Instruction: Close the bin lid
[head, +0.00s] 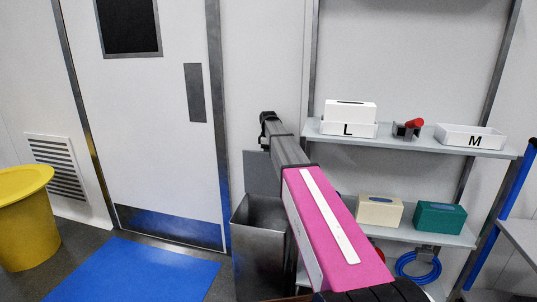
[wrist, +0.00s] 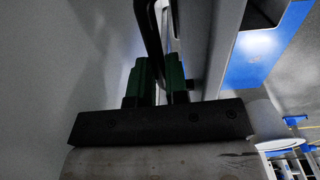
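The grey metal bin (head: 258,262) stands on the floor against the wall, partly hidden behind my pink arm. Its lid (head: 258,173) is open and stands roughly upright at the back of the bin. My gripper (head: 265,121) is at the far end of my arm, above the lid's upper edge. In the wrist view, two dark green fingers (wrist: 160,75) stand close together, with a narrow gap between them. A dark curved bar passes by the fingers; I cannot tell what it belongs to or whether they grip it.
A white door (head: 150,130) is left of the bin, with a blue mat (head: 135,272) before it. A yellow round-topped container (head: 28,225) stands far left. Right of my arm, a shelf (head: 400,143) holds boxes and trays, with a blue coiled hose (head: 418,268) below.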

